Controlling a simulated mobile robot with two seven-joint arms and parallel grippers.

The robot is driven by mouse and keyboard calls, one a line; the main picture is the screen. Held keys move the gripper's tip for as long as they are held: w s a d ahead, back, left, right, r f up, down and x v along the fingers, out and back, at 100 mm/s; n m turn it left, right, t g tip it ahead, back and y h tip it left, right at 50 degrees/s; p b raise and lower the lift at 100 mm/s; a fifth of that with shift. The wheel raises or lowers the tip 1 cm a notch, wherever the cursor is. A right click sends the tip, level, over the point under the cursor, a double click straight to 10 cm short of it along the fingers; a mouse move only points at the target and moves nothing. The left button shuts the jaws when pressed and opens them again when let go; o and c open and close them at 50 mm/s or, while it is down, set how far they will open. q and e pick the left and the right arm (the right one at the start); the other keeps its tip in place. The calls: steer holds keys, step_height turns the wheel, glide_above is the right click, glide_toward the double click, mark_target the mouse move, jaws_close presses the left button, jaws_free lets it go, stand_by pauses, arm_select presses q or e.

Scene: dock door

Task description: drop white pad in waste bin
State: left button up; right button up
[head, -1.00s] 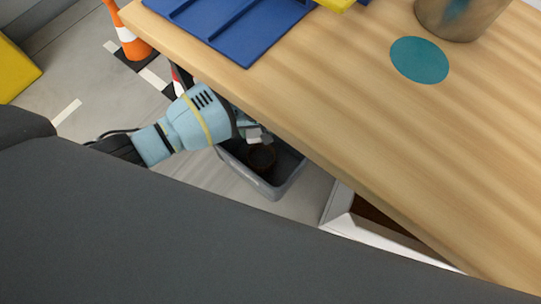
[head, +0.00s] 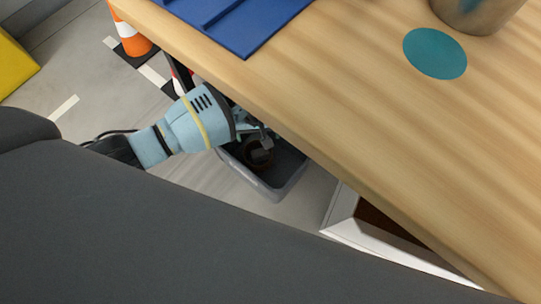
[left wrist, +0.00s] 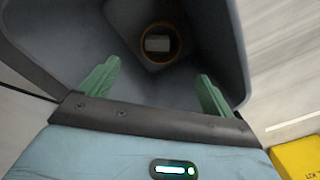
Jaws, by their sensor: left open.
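The waste bin (head: 290,186) is a grey open tub on the floor, partly under the table edge. My left gripper (head: 258,133) is over the bin with its fingers pointing down into it. In the left wrist view its two green fingers (left wrist: 158,88) stand wide apart with nothing between them. The pale pad (left wrist: 157,43) shows beyond the fingertips, inside the bin's outline and in front of or within a brown round thing (left wrist: 177,55). I cannot tell whether the pad touches the bottom. My right gripper is not in view.
The wooden table (head: 350,120) overhangs the bin and bears a blue tray (head: 240,25), a teal disc (head: 435,53) and a metal container (head: 475,10). An orange cone (head: 132,38) stands on the floor beyond. A white-edged box (head: 345,215) is right of the bin.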

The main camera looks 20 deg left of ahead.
arm_select(q)
step_height(320, 180, up, 4)
steer(key=p, duration=0.3)
steer(key=s+d+p, duration=0.2)
steer(key=s+p, duration=0.1)
steer(key=s, duration=0.4)
steer(key=s+d+r+p, duration=0.1)
steer(key=s+d+p, duration=0.1)
steer(key=s, duration=0.6)
steer(key=shift+s+d+p, duration=0.2)
steer(key=shift+d+p, duration=0.05)
steer(key=shift+p, duration=0.25)
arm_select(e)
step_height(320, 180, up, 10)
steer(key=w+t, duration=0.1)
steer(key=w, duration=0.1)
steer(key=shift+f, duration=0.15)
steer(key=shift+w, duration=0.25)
